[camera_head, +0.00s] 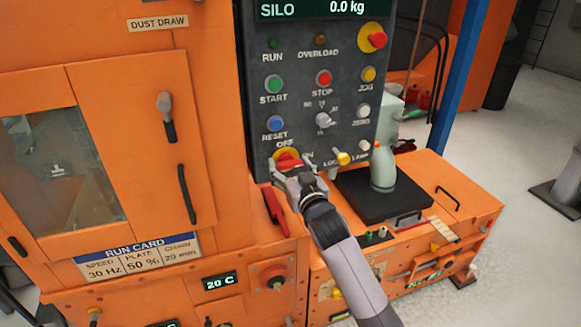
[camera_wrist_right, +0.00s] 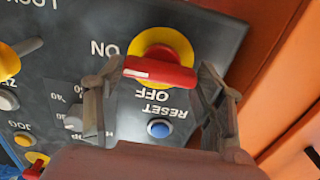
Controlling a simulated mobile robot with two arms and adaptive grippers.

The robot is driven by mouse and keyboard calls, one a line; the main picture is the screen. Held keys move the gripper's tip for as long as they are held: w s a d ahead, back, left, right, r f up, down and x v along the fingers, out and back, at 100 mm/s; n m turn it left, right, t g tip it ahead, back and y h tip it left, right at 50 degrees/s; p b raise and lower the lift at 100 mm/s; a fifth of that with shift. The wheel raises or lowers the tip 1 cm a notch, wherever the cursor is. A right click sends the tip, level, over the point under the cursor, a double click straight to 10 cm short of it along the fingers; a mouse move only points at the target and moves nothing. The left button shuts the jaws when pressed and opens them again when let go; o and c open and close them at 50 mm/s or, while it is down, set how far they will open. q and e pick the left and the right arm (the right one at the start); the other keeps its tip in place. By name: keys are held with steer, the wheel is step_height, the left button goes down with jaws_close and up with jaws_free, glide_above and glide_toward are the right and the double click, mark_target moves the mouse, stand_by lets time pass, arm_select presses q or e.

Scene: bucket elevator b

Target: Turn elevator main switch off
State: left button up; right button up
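The main switch is a red handle on a yellow disc, low on the dark control panel, with OFF above it and ON to its right in the head view (camera_head: 287,160). In the wrist view, which is upside down, the red handle (camera_wrist_right: 160,72) lies nearly level, one end toward ON. My right gripper (camera_head: 293,170) is at the switch and covers part of it. In the wrist view its fingers (camera_wrist_right: 162,80) are apart, one beyond each end of the handle. I cannot tell whether either finger touches it. My left gripper is out of view.
Above the switch are the blue RESET button (camera_head: 275,124), a grey selector knob (camera_head: 324,120) and a red emergency stop (camera_head: 372,38). A yellow-tipped lever (camera_head: 342,157) sits close to the right. A red handle (camera_head: 274,207) juts out below left.

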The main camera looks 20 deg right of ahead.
steer(key=c, duration=0.6)
steer(key=n+p, duration=0.2)
steer(key=n, duration=0.1)
steer(key=shift+r+n, duration=0.1)
steer(key=shift+n, duration=0.2)
steer(key=n+p, duration=0.1)
steer(key=n, duration=0.2)
steer(key=shift+a+n+p, duration=0.1)
steer(key=shift+n+p, duration=0.2)
steer(key=shift+p, duration=0.1)
steer(key=n+p, duration=0.1)
steer(key=n, duration=0.4)
steer(key=shift+p, duration=0.4)
steer(key=n, duration=0.2)
steer(key=n+p, duration=0.1)
steer(key=n, duration=0.2)
steer(key=shift+a+f+n, duration=0.1)
steer(key=shift+f+n, duration=0.2)
steer(key=shift+n, duration=0.1)
